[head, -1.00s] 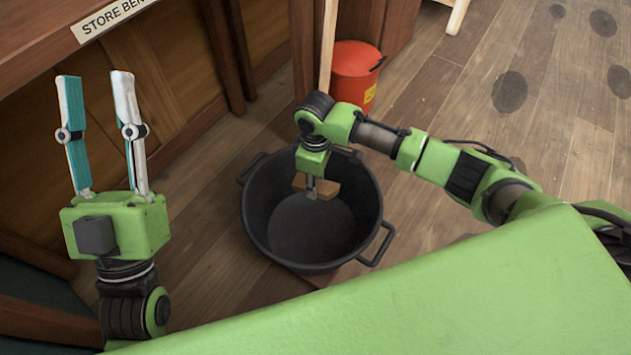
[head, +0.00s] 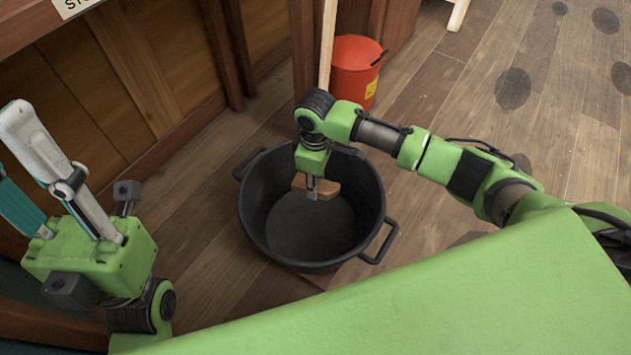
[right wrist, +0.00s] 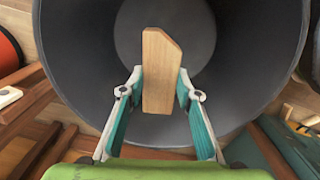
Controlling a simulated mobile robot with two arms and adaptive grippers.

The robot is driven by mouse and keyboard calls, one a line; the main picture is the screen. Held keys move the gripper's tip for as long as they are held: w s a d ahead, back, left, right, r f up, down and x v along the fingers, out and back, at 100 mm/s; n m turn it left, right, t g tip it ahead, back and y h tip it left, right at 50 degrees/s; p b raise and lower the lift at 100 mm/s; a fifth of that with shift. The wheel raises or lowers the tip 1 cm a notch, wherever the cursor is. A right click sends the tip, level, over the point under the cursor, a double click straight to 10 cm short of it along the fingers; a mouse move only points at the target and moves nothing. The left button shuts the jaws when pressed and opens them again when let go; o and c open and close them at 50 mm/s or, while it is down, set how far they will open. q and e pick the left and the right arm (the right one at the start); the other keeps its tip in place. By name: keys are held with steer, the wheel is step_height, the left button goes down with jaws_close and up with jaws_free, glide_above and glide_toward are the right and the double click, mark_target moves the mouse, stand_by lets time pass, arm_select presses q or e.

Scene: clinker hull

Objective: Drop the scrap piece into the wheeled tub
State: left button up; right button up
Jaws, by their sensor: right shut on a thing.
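The scrap piece is a small block of light brown wood (right wrist: 160,70) with one cut corner. My right gripper (right wrist: 160,88) is shut on it, with a finger on each side. In the head view the scrap piece (head: 328,189) shows below my right gripper (head: 314,185), over the mouth of the wheeled tub. The tub (head: 262,215) is black and round with two side handles, and its visible floor is empty. Its wheels are hidden. In the right wrist view the tub (right wrist: 90,50) surrounds the block. My left gripper (head: 25,175) is open and empty at the left edge.
A red bucket (head: 352,70) stands behind the tub, by a wooden post. A wooden bench (head: 60,35) with panelled sides runs along the upper left. The plank floor to the right is mostly clear, with dark round spots.

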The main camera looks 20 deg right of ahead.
steer(key=o, duration=1.2)
step_height(320, 180, up, 12)
